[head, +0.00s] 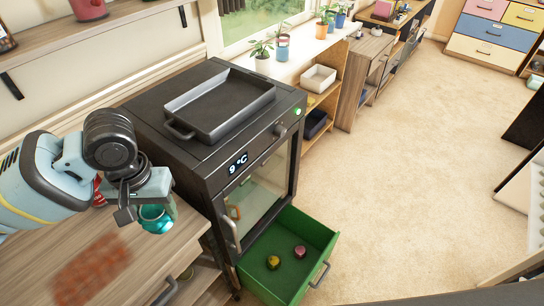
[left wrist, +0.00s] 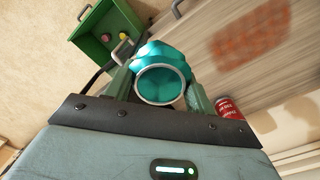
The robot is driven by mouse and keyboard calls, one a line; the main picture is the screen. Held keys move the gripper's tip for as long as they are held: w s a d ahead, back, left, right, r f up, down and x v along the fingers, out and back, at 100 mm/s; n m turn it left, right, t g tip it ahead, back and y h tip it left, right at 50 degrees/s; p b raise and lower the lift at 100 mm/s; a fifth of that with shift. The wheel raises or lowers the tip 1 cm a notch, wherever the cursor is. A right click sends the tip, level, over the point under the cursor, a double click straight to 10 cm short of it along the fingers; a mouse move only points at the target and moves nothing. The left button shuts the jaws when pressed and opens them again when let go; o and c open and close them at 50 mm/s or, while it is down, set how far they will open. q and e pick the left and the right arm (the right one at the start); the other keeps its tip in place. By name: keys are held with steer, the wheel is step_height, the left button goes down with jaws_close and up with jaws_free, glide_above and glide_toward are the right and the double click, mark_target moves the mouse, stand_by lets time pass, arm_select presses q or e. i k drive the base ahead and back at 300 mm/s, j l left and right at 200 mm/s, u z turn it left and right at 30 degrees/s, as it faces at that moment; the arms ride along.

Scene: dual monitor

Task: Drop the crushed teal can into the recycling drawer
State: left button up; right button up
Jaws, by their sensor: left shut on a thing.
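The crushed teal can (head: 156,218) is held in my left gripper (head: 146,204), above the wooden counter. In the left wrist view the can (left wrist: 160,75) sits between the two fingers of the gripper (left wrist: 155,85), its open round end facing the camera. The green recycling drawer (head: 322,243) is pulled open low under the dark oven, to the right of the gripper. Inside it lie a yellow can (head: 273,262) and a dark red can (head: 300,252). The drawer (left wrist: 88,22) also shows at the upper left of the left wrist view. My right gripper is not seen.
A red can (left wrist: 228,107) stands on the wooden counter (head: 150,262), near a reddish patch (head: 92,270). The floor (head: 400,170) right of the drawer is clear.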

mark_target(283, 274)
steer(key=l, duration=0.5)
steer(key=i+l, duration=0.1)
steer(key=l, duration=0.7)
steer(key=i+l, duration=0.35)
steer(key=i+u, duration=0.05)
